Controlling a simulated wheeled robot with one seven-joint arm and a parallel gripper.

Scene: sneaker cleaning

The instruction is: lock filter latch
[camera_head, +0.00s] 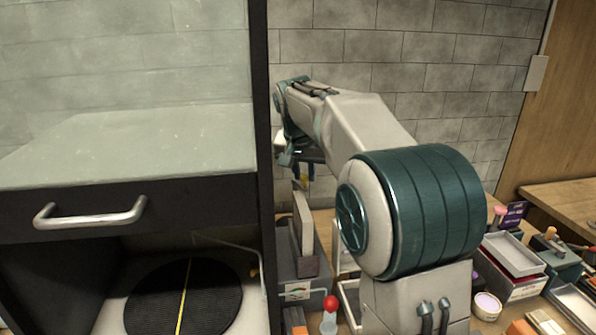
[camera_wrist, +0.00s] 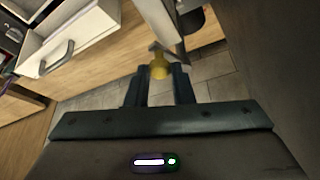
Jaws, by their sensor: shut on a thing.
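In the wrist view my gripper (camera_wrist: 159,76) is shut on a small yellow knob (camera_wrist: 159,71), which sits between the fingertips. A thin grey metal piece (camera_wrist: 155,48) adjoins the knob. I cannot tell whether this is the filter latch. In the head view my gripper (camera_head: 303,176) hangs low beside the dark post of the cabinet, small and partly hidden, and its fingertips are hard to make out. A round black mesh disc (camera_head: 214,291) with a yellow strip lies inside the cabinet's open lower bay. It may be the filter.
The cabinet (camera_head: 262,130) has a glass front and a metal handle (camera_head: 90,215). A grey bin (camera_head: 305,265), a red-topped bottle (camera_head: 330,305) and several trays (camera_head: 512,253) crowd the bench. A white drawer unit (camera_wrist: 75,40) shows in the wrist view.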

